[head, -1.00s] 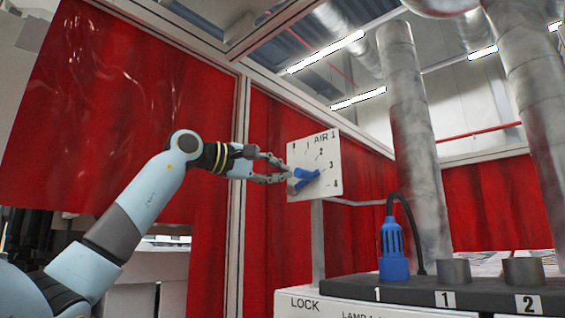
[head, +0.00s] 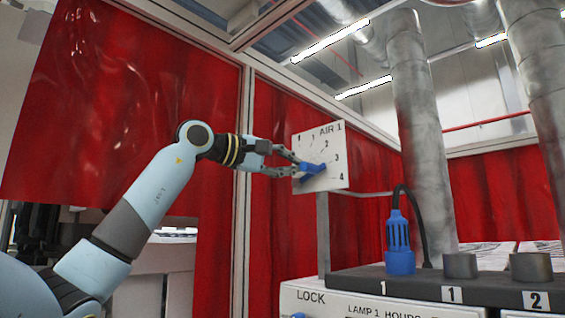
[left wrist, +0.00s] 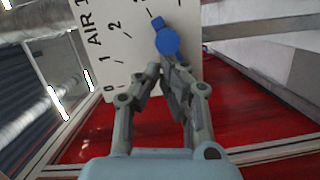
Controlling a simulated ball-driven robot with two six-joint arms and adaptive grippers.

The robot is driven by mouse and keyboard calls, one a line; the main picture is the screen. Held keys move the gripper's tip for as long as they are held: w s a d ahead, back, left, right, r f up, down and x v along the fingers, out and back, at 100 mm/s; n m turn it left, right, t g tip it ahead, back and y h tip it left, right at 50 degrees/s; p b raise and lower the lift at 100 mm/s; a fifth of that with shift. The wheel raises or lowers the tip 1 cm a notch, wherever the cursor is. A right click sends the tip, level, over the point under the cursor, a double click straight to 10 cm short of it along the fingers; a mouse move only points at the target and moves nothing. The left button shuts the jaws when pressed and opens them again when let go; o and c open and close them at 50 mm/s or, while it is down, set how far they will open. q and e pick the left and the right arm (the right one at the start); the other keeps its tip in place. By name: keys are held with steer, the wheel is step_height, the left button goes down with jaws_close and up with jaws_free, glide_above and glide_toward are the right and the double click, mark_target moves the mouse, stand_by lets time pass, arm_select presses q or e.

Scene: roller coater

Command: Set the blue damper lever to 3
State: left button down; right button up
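The white dial panel (head: 309,150) marked AIR 1 carries the blue damper lever (head: 313,170). Its narrow end points up and right, towards the mark near 3; the exact setting is hard to read. In the left wrist view the lever (left wrist: 167,39) shows a round blue end and a narrow end pointing up. My left gripper (head: 297,167) is at the lever's left end, against or very near it. In the left wrist view its fingertips (left wrist: 160,68) are close together just below the round end. Whether they grip the lever is unclear. My right gripper is out of view.
Right of the panel, a blue plug (head: 399,245) with a black cable stands on a dark ledge (head: 425,287) with numbered sockets. A white cabinet (head: 320,300) marked LOCK is below. Red curtains (head: 275,215) and a white frame post (head: 242,210) lie behind.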

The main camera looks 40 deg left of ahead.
arm_select(q)
steer(key=v, duration=0.7)
steer(key=shift+s, duration=0.2)
